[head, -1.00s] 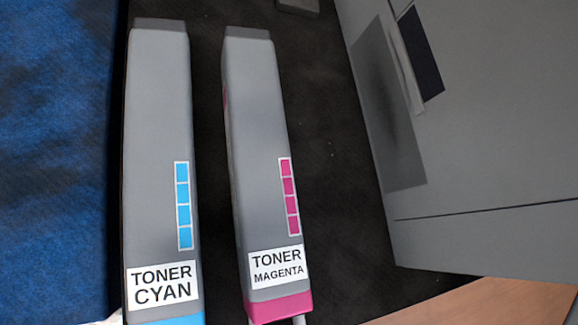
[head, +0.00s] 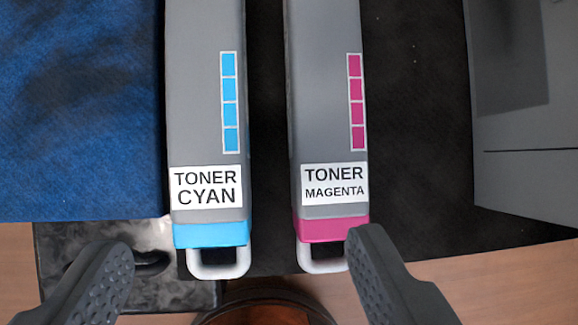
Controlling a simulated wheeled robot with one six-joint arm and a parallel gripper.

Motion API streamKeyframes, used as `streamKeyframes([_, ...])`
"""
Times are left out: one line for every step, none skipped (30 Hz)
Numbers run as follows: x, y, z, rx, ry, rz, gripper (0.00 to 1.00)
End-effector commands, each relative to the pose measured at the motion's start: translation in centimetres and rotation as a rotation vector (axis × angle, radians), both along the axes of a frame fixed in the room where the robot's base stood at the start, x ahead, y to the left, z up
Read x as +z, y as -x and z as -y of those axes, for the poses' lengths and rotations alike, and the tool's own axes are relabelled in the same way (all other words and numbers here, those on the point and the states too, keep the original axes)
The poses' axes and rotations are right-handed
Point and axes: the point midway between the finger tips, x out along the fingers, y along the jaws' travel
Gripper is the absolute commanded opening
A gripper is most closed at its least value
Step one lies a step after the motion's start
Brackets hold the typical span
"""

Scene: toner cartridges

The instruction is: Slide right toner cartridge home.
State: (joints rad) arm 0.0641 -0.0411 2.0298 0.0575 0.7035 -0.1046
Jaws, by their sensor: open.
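The magenta toner cartridge (head: 325,125) is a long grey block with a magenta front end and a white loop handle (head: 322,262). It lies on the right, parallel to the cyan toner cartridge (head: 205,110) with its blue end and white handle (head: 218,268). A dark gap separates them. My gripper (head: 240,245) is open and empty. Its left finger appears left of the cyan handle, and its right finger overlaps the magenta front end's right corner in the picture. I cannot tell whether it touches. The far ends of both cartridges are out of view.
A dark mat (head: 420,150) lies under the cartridges, with a blue cloth-like surface (head: 80,110) on the left. A grey box-shaped body (head: 525,170) stands at the right. A glossy black item (head: 70,250) and a round brown object (head: 262,305) are near the front, on a wooden surface.

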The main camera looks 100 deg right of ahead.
Motion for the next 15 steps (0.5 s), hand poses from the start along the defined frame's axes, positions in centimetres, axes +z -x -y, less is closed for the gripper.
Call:
streamKeyframes([-1.2, -0.3, 1.5, -0.006, -0.001, 0.005, 0.69])
streamKeyframes([-1.7, -0.5, 2.3, -0.007, -0.001, 0.011, 0.69])
streamKeyframes([-2.4, -0.7, 3.2, -0.007, 0.0, 0.02, 0.69])
streamKeyframes([-2.8, -0.8, 3.8, -0.007, 0.0, 0.025, 0.69])
streamKeyframes([-3.3, -0.9, 4.4, -0.009, 0.001, 0.03, 0.69])
streamKeyframes([-3.7, -0.9, 5.0, -0.007, 0.003, 0.035, 0.69])
streamKeyframes([-4.0, -1.0, 5.4, -0.009, 0.003, 0.04, 0.69])
streamKeyframes([-4.2, -1.1, 5.7, -0.009, 0.004, 0.043, 0.69])
streamKeyframes([-4.4, -1.1, 5.9, -0.009, 0.006, 0.046, 0.69])
streamKeyframes([-4.5, -1.2, 6.0, -0.008, 0.006, 0.047, 0.69])
streamKeyframes([-4.6, -1.3, 6.1, -0.008, 0.007, 0.048, 0.69])
streamKeyframes([-4.8, -1.4, 6.1, -0.007, 0.007, 0.049, 0.69])
streamKeyframes([-5.0, -1.4, 6.1, -0.007, 0.007, 0.049, 0.69])
streamKeyframes([-5.1, -1.5, 6.1, -0.007, 0.006, 0.049, 0.69])
streamKeyframes([-5.5, -1.7, 6.1, -0.007, 0.006, 0.048, 0.69])
